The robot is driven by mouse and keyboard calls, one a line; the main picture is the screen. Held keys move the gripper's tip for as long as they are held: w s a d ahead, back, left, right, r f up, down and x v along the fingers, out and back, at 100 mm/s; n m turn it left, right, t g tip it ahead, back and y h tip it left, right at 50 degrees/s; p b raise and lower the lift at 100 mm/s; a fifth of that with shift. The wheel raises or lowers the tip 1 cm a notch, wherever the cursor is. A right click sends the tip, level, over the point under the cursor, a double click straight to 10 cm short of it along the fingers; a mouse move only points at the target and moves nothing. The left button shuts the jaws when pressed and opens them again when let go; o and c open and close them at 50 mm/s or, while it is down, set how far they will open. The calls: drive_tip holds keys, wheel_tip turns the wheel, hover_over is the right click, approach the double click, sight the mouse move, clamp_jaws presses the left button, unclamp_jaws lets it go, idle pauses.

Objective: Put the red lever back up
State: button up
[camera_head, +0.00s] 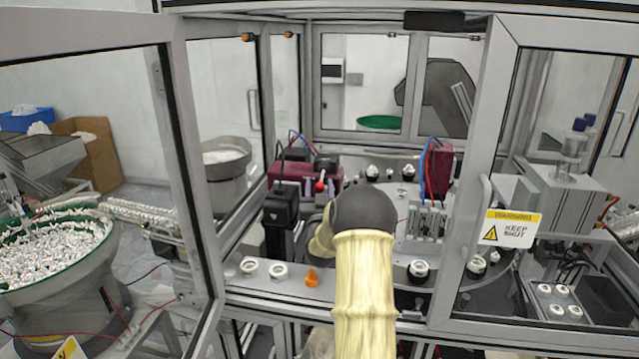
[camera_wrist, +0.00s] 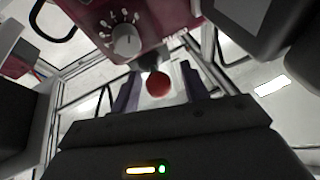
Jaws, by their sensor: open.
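The red lever's round red knob (camera_head: 320,186) shows small at the front of the dark red unit (camera_head: 290,170) inside the cell. In the wrist view the red knob (camera_wrist: 158,84) sits at the end of a short dark stem under the unit's face. My gripper (camera_wrist: 160,90) is open, with one purple-grey finger on each side of the knob. I see gaps between knob and fingers, so it does not look gripped. In the head view the fingertips show as small purple bits beside the knob; my arm hides most of the gripper. The lever's exact angle is hard to tell.
A dial (camera_wrist: 125,40) sits on the unit close to the knob. A black block (camera_head: 281,208) stands left of my arm. The front ledge holds white caps (camera_head: 277,271) and an orange piece (camera_head: 311,278). The door frame with a warning sign (camera_head: 510,229) is at right.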

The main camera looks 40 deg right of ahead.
drive_tip(key=shift+c, duration=0.5)
clamp_jaws()
